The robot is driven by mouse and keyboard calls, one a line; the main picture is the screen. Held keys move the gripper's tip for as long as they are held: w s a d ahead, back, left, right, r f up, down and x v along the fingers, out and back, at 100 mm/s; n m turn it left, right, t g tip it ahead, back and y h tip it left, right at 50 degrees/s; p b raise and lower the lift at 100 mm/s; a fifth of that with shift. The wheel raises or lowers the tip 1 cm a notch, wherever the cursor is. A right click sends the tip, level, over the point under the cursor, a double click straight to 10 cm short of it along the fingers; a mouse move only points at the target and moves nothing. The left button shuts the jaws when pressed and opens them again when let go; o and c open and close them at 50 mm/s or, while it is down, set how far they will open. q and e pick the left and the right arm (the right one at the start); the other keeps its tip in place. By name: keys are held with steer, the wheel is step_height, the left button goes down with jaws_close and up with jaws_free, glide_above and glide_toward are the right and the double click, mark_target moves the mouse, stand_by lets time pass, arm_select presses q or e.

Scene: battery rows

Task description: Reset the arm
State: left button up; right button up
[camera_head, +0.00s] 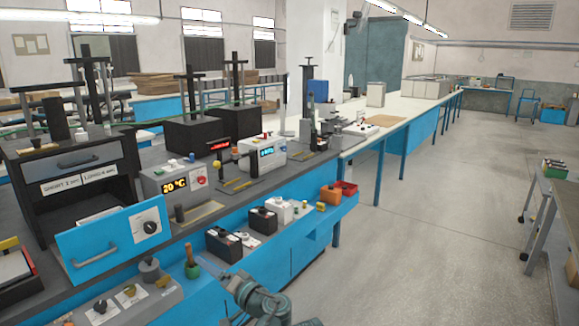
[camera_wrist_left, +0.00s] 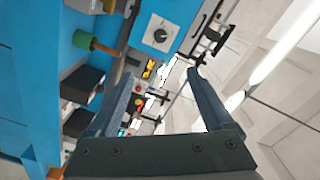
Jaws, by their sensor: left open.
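My left gripper (camera_head: 228,278) is in front of the blue bench front at the bottom centre of the head view, and its teal-grey arm comes up from the lower edge. In the left wrist view its two dark fingers stand wide apart with nothing between them (camera_wrist_left: 160,78). The wrist view is tilted strongly. My right gripper does not show in either view.
Black battery-like boxes (camera_head: 224,245) stand on a blue shelf beside my left gripper.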

arm_select(q)
steer(key=s+a+f+n+g+h, duration=0.1)
steer(key=s+a+f+g+h, duration=0.2)
steer(key=f, duration=0.5)
steer(key=s+d+f+g+h, duration=0.2)
steer(key=s+f+g+h, duration=0.1)
steer(key=s+f+h, duration=0.3)
steer(key=s+d+f+g+h, duration=0.3)
steer(key=s+f+g+h, duration=0.1)
steer(key=f, duration=0.4)
steer(key=s+d+m+g, duration=0.1)
steer(key=s+d+m, duration=0.15)
steer(key=d, duration=0.35)
steer(key=s+d+m, duration=0.1)
steer(key=s+d, duration=0.3)
steer(key=d, duration=0.2)
step_height(320, 180, up, 15)
steer(key=p, duration=1.5)
steer(key=shift+s+r, duration=0.15)
